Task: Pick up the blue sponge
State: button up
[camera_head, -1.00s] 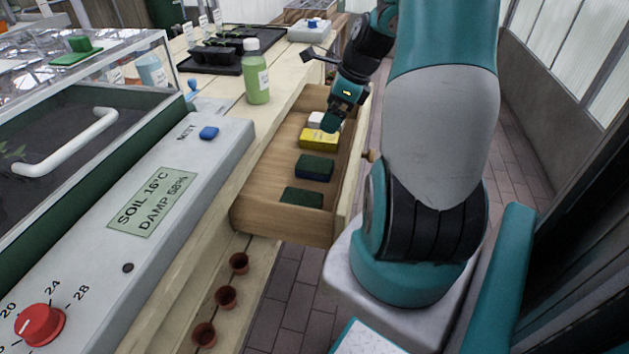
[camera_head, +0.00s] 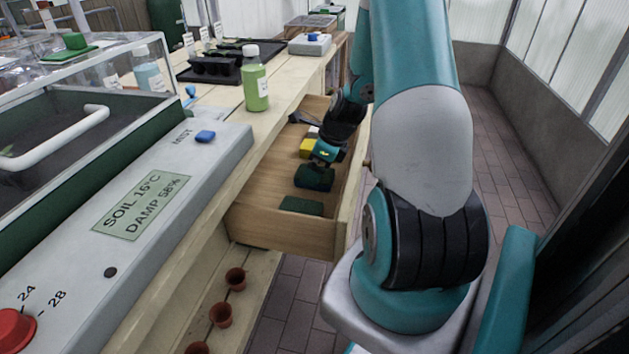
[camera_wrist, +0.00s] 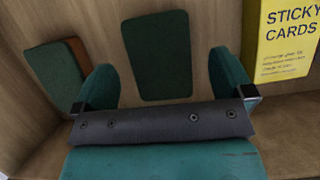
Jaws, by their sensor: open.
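The blue sponge (camera_head: 314,179) is a dark block lying in the open drawer, in front of a yellow box. In the wrist view the dark-topped block (camera_wrist: 157,55) beside the yellow box appears to be this sponge; its top looks dark green. My gripper (camera_wrist: 164,78) is open, with one finger on each side of the sponge's near end in that view. Nothing is held. In the head view my gripper (camera_head: 326,158) is low in the drawer, just behind the sponge. I cannot tell whether it touches it.
A dark green block (camera_head: 301,206) lies nearer the drawer front; it also shows at left in the wrist view (camera_wrist: 50,65), with a brownish side. The yellow box (camera_wrist: 286,40) reads "Sticky Cards". The wooden drawer (camera_head: 280,226) walls enclose them. A green bottle (camera_head: 256,80) stands on the bench.

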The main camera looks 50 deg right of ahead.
jog(key=shift+x, duration=1.55)
jog(key=shift+s+f, duration=0.1)
jog(key=shift+s, duration=0.05)
jog(key=c, duration=1)
